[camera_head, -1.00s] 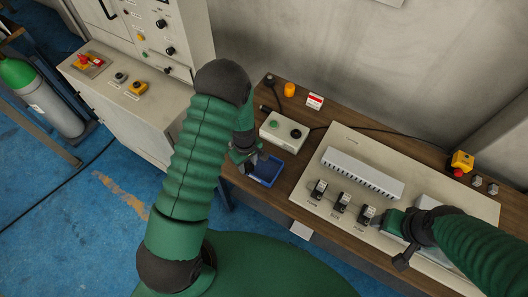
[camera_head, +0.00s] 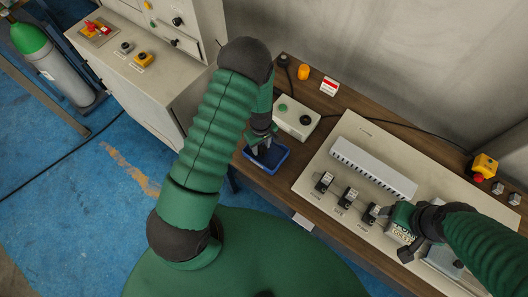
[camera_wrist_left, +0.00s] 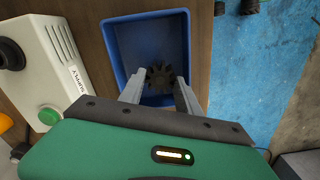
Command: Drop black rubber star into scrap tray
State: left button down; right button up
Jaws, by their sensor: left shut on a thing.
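The black rubber star (camera_wrist_left: 160,75) shows in the left wrist view as a dark, toothed piece between my left fingertips. My left gripper (camera_wrist_left: 161,80) is shut on it and holds it over the blue scrap tray (camera_wrist_left: 124,45). The height above the tray floor is hard to tell. In the head view my left gripper (camera_head: 262,146) points down over the tray (camera_head: 274,169) at the bench's left end; the star is not clear there. My right gripper (camera_head: 408,244) is low over the right part of the pale panel, and its jaws are unclear.
A white box with green and black buttons (camera_head: 296,118) stands just behind the tray. The wooden bench (camera_head: 270,185) has its front edge close to the tray. A pale panel (camera_head: 345,128) with a slotted duct (camera_head: 372,168) and several small switches fills the bench's right.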

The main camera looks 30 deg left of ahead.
pick_arm(q)
jog(key=c, duration=1.3)
grip_release()
jog(key=shift+s+d+r, duration=0.1)
jog(key=shift+d+r, duration=0.1)
jog(key=shift+d, duration=0.15)
jog(key=o, duration=0.5)
jog(key=shift+s+d+r, duration=0.25)
jog(key=shift+s+d, duration=0.05)
jog(key=shift+d, duration=0.15)
jog(key=shift+o, duration=0.2)
jog(key=shift+w+a+f, duration=0.15)
jog(key=shift+w+a, duration=0.1)
jog(key=shift+a, duration=0.35)
jog(key=shift+a+r, duration=0.15)
jog(key=shift+r, duration=0.15)
notch_tip(320, 180, up, 16)
jog(key=b, duration=0.2)
pick_arm(e)
jog(key=shift+s+d+f, duration=0.2)
jog(key=shift+f, duration=0.2)
jog(key=shift+s+d+f, duration=0.15)
jog(key=shift+f, duration=0.25)
pick_arm(q)
jog(key=shift+d, duration=0.2)
